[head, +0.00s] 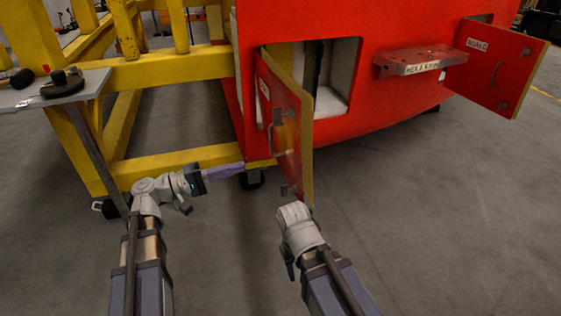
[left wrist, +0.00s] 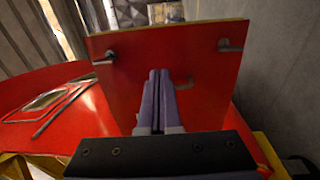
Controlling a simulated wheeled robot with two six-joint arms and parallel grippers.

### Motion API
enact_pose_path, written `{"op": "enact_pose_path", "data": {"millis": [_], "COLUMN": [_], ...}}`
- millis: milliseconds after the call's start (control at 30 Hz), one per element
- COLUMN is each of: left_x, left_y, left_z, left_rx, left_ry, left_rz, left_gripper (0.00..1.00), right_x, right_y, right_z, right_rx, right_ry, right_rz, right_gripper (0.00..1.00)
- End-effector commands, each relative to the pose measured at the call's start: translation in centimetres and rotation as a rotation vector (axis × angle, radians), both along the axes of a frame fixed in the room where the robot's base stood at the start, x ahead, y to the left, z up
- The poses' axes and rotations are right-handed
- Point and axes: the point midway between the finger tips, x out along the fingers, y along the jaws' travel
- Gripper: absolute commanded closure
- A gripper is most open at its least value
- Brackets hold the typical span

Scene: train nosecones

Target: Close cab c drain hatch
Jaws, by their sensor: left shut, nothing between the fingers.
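A red hatch door (head: 294,125) with yellowish edges stands swung open at the left opening of the red nosecone (head: 365,35). It has a bar handle (head: 271,140) and dark latches; its small label is too small to read. In the left wrist view the hatch door (left wrist: 205,70) fills the middle, with two latches and the handle showing. My left gripper (head: 242,166) points right, low and left of the door, apart from it. Its purple fingers (left wrist: 158,100) are together and empty. My right arm's wrist is below the door; its fingers are hidden.
A second red hatch door (head: 497,68) stands open at the right, with a label seeming to end in C. A red step bracket (head: 420,62) juts out between them. A yellow frame (head: 165,70) and a grey table (head: 50,92) are at left. The front floor is clear.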

Motion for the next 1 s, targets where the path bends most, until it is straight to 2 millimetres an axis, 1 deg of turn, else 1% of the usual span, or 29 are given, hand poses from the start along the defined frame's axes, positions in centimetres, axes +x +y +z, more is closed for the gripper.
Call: {"op": "enact_pose_path", "data": {"millis": [167,500,700,800,1000], "left_x": [0.5,2.8,3.9,4.3,4.6], "left_y": [-1.5,-8.0,-11.1,-12.1,-13.1], "left_z": [0.2,0.5,0.7,0.8,0.8], "left_rx": [0.002,0.003,0.003,0.003,0.003], "left_ry": [0.0,0.001,0.001,0.001,0.001], "left_rz": [-0.004,-0.006,-0.004,-0.004,-0.003], "left_gripper": [1.0,1.0,1.0,1.0,1.0], "right_x": [0.0,0.0,0.0,0.0,0.0], "right_y": [0.0,0.0,0.0,0.0,0.0], "right_z": [0.2,0.6,0.8,0.8,0.9], "right_rx": [0.0,0.001,0.001,0.002,0.002], "right_ry": [0.0,0.0,0.0,0.001,0.001], "right_rz": [0.0,0.0,0.0,0.0,-0.001], "right_gripper": [0.5,0.5,0.5,0.5,0.5]}}
